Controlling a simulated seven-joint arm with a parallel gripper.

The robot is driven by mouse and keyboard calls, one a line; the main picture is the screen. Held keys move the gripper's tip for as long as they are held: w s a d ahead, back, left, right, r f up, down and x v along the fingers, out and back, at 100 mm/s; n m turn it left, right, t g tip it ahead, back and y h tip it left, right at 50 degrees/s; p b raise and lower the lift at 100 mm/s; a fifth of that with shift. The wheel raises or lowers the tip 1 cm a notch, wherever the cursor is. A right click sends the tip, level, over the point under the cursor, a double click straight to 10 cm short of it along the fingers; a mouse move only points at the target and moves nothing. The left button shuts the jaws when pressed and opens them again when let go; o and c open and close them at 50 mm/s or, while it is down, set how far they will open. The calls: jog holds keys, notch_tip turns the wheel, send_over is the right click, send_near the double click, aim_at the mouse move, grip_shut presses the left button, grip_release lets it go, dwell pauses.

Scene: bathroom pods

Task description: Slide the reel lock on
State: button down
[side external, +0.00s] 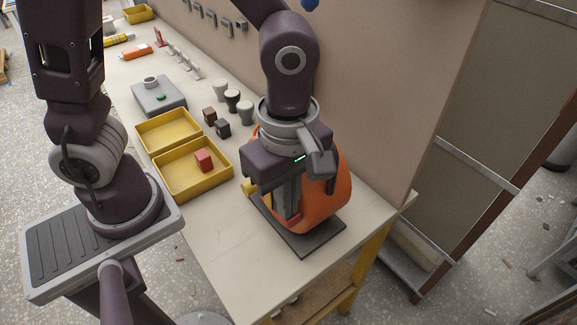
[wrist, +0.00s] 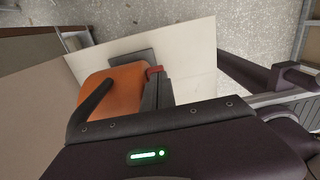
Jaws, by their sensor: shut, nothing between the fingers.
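An orange rounded housing (side external: 325,197), which looks like the reel, stands upright on a dark base plate (side external: 312,240) near the table's front end. My gripper (side external: 287,207) points down close in front of the housing, with its fingers shut and empty. A small red part (side external: 293,219), perhaps the reel lock, shows at the fingertips. In the wrist view the red part (wrist: 153,71) is at the tip of my gripper (wrist: 157,85), beside the orange housing (wrist: 121,87). I cannot tell whether the fingers touch it. My gripper hides part of the housing.
Two yellow trays (side external: 168,131) lie behind and left, one holding a red block (side external: 203,159). Grey and dark knobs (side external: 232,99) stand near the wall. A grey box (side external: 158,97) sits farther back. The beige wall (side external: 370,100) is close behind the housing. The tabletop's front left is clear.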

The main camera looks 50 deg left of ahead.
notch_tip(320, 180, up, 14)
jog(key=shift+f, duration=0.2)
jog(key=s+a+m+t, duration=0.2)
jog(key=s+a+m, duration=0.1)
jog(key=a+m, duration=0.4)
jog(key=s+a+m+t, duration=0.3)
jog(key=a+m, duration=0.3)
jog(key=m, duration=0.5)
jog(key=shift+a+f+t, duration=0.3)
jog(key=shift+a+f, duration=0.05)
jog(key=shift+s, duration=0.1)
